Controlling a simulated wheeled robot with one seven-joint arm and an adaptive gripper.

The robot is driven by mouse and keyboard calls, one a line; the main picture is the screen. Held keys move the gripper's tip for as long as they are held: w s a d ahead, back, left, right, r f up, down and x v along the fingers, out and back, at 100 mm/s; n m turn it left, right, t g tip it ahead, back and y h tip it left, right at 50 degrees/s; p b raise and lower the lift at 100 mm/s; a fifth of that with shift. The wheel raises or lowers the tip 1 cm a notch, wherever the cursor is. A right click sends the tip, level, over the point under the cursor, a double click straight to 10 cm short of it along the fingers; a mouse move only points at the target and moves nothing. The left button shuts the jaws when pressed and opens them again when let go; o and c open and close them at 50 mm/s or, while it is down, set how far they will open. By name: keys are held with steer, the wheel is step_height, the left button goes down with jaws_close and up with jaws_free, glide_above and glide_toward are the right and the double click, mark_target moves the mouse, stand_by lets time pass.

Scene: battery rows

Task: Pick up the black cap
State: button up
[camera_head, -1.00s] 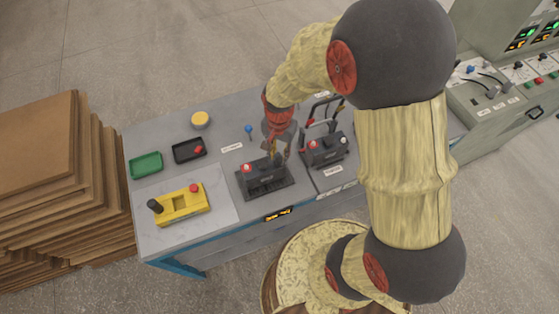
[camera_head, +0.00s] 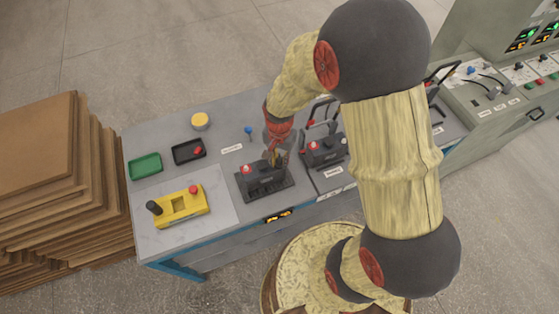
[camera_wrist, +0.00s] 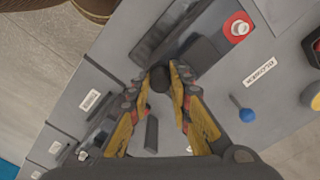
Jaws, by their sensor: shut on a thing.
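The black cap (camera_wrist: 160,79) is a small dark round piece between my fingertips in the wrist view. My gripper (camera_wrist: 160,82) is shut on it, with a yellow-and-grey finger on either side. In the head view my gripper (camera_head: 275,156) points down at the right end of the dark battery (camera_head: 262,180), and I cannot make out the cap there. The battery has a red cap (camera_head: 246,170) at its left end, which also shows in the wrist view (camera_wrist: 238,28). I cannot tell whether the black cap touches the battery.
A second battery (camera_head: 325,152) with a raised handle stands close to the right. A black tray (camera_head: 178,156) with a red piece, a green tray (camera_head: 145,177), a yellow fixture (camera_head: 180,208), a blue knob (camera_head: 249,131) and a yellow round piece (camera_head: 200,120) occupy the left bench.

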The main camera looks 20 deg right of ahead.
mark_target(279, 160)
steer(key=shift+r, duration=0.1)
steer(key=shift+r, duration=0.5)
step_height(279, 160, up, 2)
steer(key=shift+w+r+p, duration=0.1)
steer(key=shift+r+p, duration=0.1)
steer(key=shift+p, duration=0.2)
steer(key=s+a+r+p, duration=0.2)
steer(key=s+a+r, duration=0.5)
steer(key=s, duration=0.5)
steer(key=shift+s+r, duration=0.2)
steer(key=shift+r, duration=1.05)
steer(key=shift+o, duration=1.3)
steer(key=c, duration=0.5)
